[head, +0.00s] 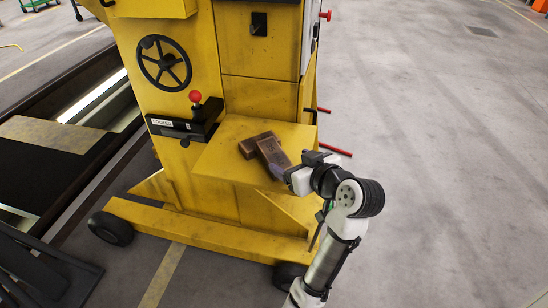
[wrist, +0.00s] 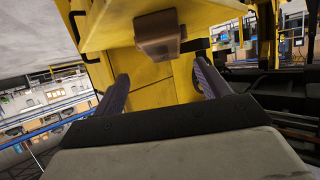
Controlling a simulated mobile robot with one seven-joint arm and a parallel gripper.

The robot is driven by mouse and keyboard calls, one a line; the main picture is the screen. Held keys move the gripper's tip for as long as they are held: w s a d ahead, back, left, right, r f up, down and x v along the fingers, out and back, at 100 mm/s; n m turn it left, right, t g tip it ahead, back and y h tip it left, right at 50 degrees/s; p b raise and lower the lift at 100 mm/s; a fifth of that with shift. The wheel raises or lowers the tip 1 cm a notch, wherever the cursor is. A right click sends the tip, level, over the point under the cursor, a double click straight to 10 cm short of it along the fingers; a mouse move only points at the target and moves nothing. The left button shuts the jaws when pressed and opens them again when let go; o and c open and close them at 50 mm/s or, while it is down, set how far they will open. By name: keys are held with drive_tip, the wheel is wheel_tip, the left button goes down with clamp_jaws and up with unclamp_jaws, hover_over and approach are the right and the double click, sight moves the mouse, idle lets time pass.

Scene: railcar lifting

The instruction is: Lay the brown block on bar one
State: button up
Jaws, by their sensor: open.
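Brown wooden-looking pieces lie on the yellow shelf (head: 215,160) of the machine in the head view. One brown piece (head: 273,153) slants toward my gripper, and another brown piece (head: 250,146) lies crosswise at its far left end; I cannot tell whether they are separate blocks. My gripper (head: 281,171) is at the shelf's right front edge, close to the near end of the slanting piece. In the wrist view a brown block (wrist: 157,35) shows beyond the two spread, empty fingers (wrist: 161,70). I cannot tell which part is bar one.
The yellow machine (head: 262,95) carries a black handwheel (head: 164,62) and a red-knobbed lever (head: 195,97) left of the shelf. Red rods (head: 335,149) stick out at its right. A dark pit (head: 50,160) lies at left. The grey floor at right is clear.

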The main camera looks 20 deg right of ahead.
sight(274, 153)
drive_tip(key=x, duration=0.3)
drive_tip(key=shift+w+a, duration=0.1)
drive_tip(key=shift+w, duration=0.05)
drive_tip(key=shift+a+p+x, duration=0.2)
drive_tip(key=shift+p+x, duration=0.75)
drive_tip(key=shift+x, duration=1.75)
drive_tip(key=shift+c, duration=0.3)
drive_tip(key=c, duration=1.2)
drive_tip(key=shift+o, duration=0.2)
drive_tip(key=shift+r, duration=0.1)
